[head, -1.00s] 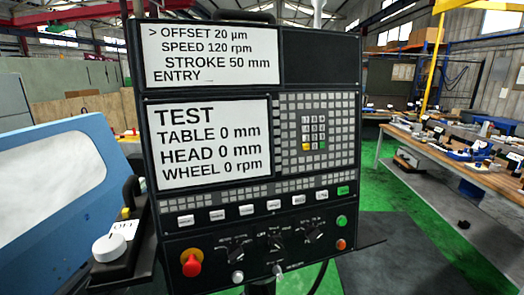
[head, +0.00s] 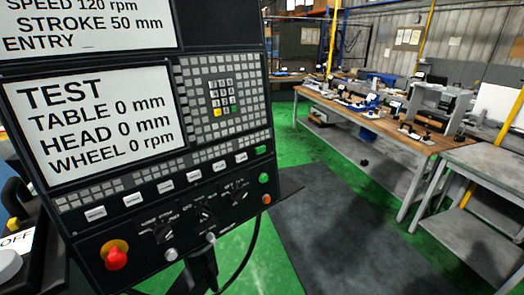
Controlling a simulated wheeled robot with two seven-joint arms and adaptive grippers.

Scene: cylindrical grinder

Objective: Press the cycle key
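The black control panel (head: 222,140) fills the left half of the head view, tilted in the picture. A row of white labelled keys (head: 166,187) crosses its lower part, ending at the right in a green key (head: 261,150). Their lettering is too small to read, so I cannot tell which one is the cycle key. Below are a round green button (head: 264,178), an orange-red button (head: 266,199), and a red emergency-stop knob (head: 116,258). The lower screen (head: 92,122) reads TEST, TABLE 0 mm, HEAD 0 mm, WHEEL 0 rpm. Neither gripper is in view.
The upper screen (head: 80,25) is cut off by the top edge. A box marked OFF (head: 18,240) with a white knob is at the far left. A wooden workbench (head: 380,122) with several parts stands at the right. Dark mat (head: 350,225) and green floor between are clear.

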